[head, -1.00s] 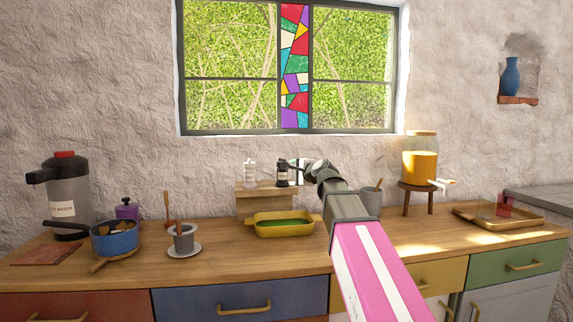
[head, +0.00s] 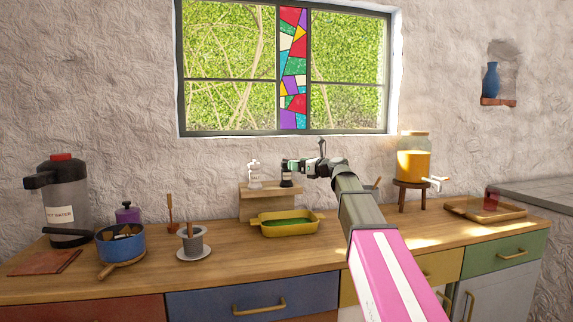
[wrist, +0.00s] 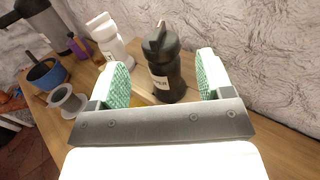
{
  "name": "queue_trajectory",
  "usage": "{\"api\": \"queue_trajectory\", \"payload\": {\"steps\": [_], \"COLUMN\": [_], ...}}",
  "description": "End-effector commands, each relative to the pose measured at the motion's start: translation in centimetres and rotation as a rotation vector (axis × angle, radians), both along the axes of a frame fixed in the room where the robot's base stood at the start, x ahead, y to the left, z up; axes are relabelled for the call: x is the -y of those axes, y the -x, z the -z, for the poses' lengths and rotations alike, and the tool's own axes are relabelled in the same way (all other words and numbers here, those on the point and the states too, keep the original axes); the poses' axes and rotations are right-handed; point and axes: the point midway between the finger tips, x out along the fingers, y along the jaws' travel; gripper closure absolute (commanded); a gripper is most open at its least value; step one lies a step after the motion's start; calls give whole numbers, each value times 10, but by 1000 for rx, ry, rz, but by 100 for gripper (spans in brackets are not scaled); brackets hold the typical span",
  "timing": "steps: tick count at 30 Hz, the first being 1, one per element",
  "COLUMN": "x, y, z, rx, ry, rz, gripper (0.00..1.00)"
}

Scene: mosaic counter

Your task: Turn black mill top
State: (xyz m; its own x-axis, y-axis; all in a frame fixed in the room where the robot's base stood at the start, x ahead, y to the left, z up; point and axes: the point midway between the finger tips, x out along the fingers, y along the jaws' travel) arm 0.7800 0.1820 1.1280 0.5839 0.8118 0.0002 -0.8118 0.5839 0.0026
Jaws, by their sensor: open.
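The black mill (head: 286,179) stands upright on a small wooden stand (head: 262,204) on the counter. In the wrist view the black mill (wrist: 163,68) has a pale label and a crank-like piece on its top. My gripper (head: 291,166) is at the mill's top in the head view. In the wrist view my gripper (wrist: 160,82) is open, its green-padded fingers on either side of the mill, with gaps showing between pads and mill.
A white mill (head: 254,175) stands beside the black one on the stand. A yellow dish (head: 262,229) is in front of the stand. A jar of orange liquid (head: 412,166) is on a stool to the right. A blue pot (head: 121,247) is to the left.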

Motion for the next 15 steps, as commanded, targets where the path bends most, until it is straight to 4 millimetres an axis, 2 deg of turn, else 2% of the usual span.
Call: {"api": "queue_trajectory", "payload": {"steps": [1, 7, 15], "x": [-9, -35, -51], "y": [-8, -27, -38], "z": [0, 0, 0], "rx": [-1, 0, 2], "ry": [1, 1, 1], "rz": [-2, -1, 1], "gripper": [27, 27, 27]}}
